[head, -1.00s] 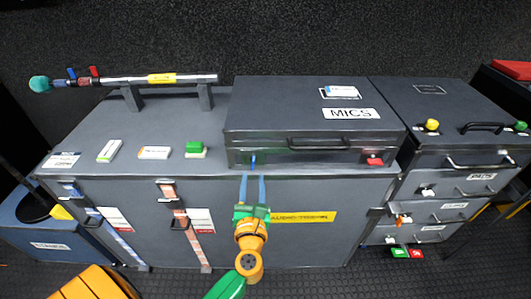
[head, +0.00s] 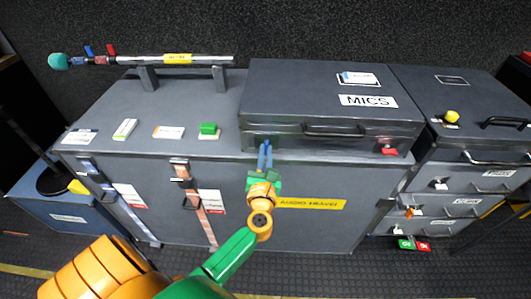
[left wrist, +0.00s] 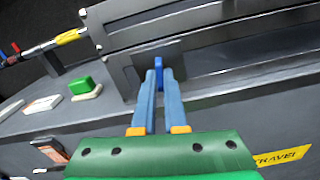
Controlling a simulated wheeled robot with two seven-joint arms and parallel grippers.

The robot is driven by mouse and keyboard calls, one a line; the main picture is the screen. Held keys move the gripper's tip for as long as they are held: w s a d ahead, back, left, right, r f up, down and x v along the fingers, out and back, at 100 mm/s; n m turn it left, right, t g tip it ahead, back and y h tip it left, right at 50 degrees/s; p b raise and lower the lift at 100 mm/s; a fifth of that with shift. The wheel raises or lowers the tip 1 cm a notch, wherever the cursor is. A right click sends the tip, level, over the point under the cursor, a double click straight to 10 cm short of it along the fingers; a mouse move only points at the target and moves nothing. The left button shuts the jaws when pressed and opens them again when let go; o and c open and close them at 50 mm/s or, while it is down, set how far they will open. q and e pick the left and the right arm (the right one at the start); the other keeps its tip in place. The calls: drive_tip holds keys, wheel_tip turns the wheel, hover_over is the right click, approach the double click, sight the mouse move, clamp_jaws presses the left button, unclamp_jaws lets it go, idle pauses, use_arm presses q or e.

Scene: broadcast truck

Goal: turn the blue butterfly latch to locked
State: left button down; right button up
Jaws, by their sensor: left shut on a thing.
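The blue butterfly latch (left wrist: 158,64) is a small upright blue tab on the front of the MICS case (head: 330,106), left of its handle. In the left wrist view it shows between my fingertips. My left gripper (head: 264,156) has its blue fingers around the latch and is shut on it; the fingers hide most of the latch in the head view. The same gripper shows in the left wrist view (left wrist: 158,80). A red latch (head: 389,151) sits at the right end of the case front. My right gripper is not in view.
The case stands on a large grey trunk (head: 200,112) with a yellow label. A green block (head: 208,128) and white cards lie left of the case. A microphone on a pole (head: 140,60) rests on stands behind. A drawer unit (head: 450,185) stands right.

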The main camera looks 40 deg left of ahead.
use_arm(q)
drive_tip(key=shift+m, duration=0.3)
drive_tip(key=m+p, duration=0.1)
drive_tip(key=m, duration=0.2)
drive_tip(key=shift+r+p, duration=0.15)
drive_tip(key=shift+p, duration=0.25)
drive_tip(key=m+p, duration=0.1)
drive_tip(key=m, duration=0.3)
drive_tip(key=shift+m+p, duration=0.3)
drive_tip(key=m+p, duration=0.1)
drive_tip(key=m, duration=0.2)
drive_tip(key=shift+m, duration=0.3)
drive_tip(key=shift+m+p, duration=0.7)
drive_tip(key=shift+m, duration=1.4)
drive_tip(key=c, duration=1)
unclamp_jaws()
drive_tip(key=shift+o, duration=0.2)
